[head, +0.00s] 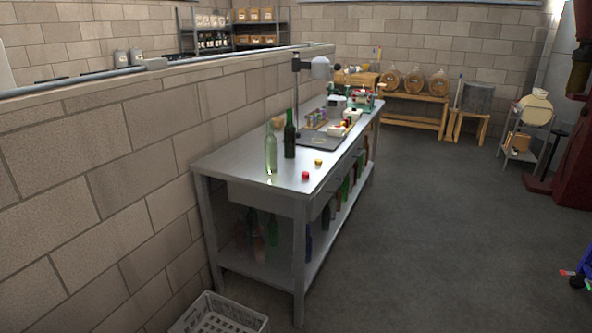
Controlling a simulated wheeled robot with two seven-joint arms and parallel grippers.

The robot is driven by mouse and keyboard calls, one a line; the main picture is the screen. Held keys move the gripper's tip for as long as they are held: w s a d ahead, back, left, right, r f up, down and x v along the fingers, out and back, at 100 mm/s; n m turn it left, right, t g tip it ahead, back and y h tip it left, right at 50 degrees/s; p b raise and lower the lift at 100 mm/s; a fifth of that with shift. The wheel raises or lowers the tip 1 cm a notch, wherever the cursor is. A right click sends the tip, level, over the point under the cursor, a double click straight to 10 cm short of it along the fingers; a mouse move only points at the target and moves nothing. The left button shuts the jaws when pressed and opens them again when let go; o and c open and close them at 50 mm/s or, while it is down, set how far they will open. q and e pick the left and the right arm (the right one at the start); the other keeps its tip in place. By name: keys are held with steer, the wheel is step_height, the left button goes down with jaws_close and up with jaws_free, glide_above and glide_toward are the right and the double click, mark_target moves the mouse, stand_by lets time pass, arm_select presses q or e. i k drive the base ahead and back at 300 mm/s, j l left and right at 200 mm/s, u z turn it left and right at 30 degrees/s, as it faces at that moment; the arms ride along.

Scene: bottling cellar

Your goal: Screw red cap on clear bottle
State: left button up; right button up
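The clear bottle (271,153) stands upright near the front left of the metal workbench (235,163). It looks pale green and see-through, and I see no cap on its mouth. The red cap (305,176) lies on the bench top near the front edge, to the right of the bottle and apart from it.
A dark green bottle (290,140) stands just behind the clear one. A yellow cap (318,162) lies behind the red cap. A block wall (120,160) runs along the bench's left. A white crate (222,312) sits on the floor in front.

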mark_target(271, 150)
steer(key=i+l+u, duration=0.15)
steer(key=i, duration=0.35)
steer(key=i+l+u, duration=0.15)
steer(key=i+l, duration=0.2)
steer(key=i, duration=0.15)
steer(key=i+l+u, duration=0.2)
steer(key=i+l, duration=0.15)
steer(key=i, duration=0.15)
